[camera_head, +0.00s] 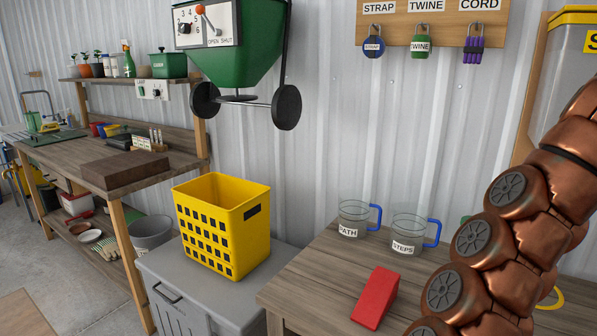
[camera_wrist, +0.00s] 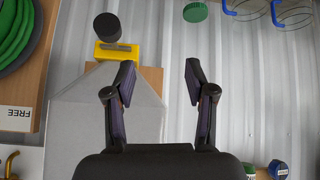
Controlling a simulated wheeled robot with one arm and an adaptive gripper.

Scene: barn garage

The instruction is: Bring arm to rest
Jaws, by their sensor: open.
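My gripper (camera_wrist: 158,84) shows in the wrist view with its two dark fingers spread apart. It is open, and nothing is between the fingers. Behind them is the corrugated wall, with a grey panel-like shape (camera_wrist: 85,125) behind the left finger. My copper-coloured arm (camera_head: 490,235) is bent up along the right side of the head view, in front of the right part of the wooden table (camera_head: 310,280). The gripper itself is outside the head view.
Two glass mugs, PATH (camera_head: 352,218) and STEPS (camera_head: 407,236), and a red wedge (camera_head: 375,298) stand on the table close to my arm. A yellow crate (camera_head: 222,225) sits on a grey chest. A green hopper (camera_head: 235,55) hangs above. A coiled green hose (camera_wrist: 15,35) shows in the wrist view.

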